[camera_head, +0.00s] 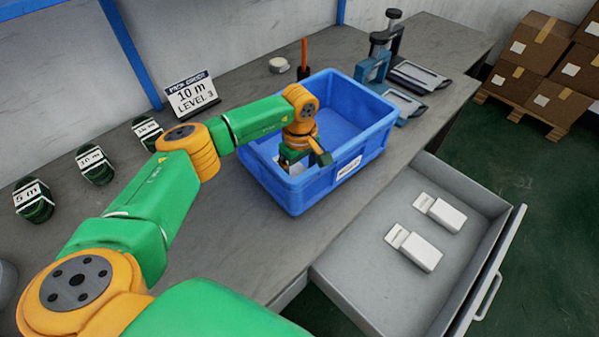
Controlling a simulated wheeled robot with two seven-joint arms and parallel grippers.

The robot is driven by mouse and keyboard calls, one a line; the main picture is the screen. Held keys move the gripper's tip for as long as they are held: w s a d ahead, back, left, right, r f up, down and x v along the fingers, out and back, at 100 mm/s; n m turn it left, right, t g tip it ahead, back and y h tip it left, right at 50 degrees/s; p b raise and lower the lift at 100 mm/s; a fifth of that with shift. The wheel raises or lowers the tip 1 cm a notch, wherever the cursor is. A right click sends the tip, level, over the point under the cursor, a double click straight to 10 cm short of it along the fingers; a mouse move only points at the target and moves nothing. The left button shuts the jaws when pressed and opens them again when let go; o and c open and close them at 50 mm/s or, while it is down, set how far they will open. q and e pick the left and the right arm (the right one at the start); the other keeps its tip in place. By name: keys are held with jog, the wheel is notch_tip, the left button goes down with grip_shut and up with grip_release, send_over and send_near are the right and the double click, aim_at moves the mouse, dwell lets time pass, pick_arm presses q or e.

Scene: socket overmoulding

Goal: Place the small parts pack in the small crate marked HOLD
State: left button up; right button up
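A blue crate (280,192) stands on the grey bench, with a white label (349,168) on its front wall too small to read. My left gripper (300,160) reaches down into the near left part of this crate. A whitish thing (292,168) shows beside the fingers, mostly hidden by the gripper and the crate wall. I cannot tell whether the fingers hold it or whether it is the small parts pack. Two white packs, a farther one (446,214) and a nearer one (420,252), lie in the open grey drawer (365,290). My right gripper is not in view.
Several dark green coils with tags (95,165) stand along the bench at left. Cartons (530,40) are stacked on a pallet at right.

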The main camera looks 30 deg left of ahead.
pick_arm(q)
jog(key=shift+f, duration=0.1)
jog(key=o, duration=1.1)
notch_tip(320, 180, up, 12)
jog(key=shift+r+b, duration=0.2)
jog(key=shift+b, duration=0.3)
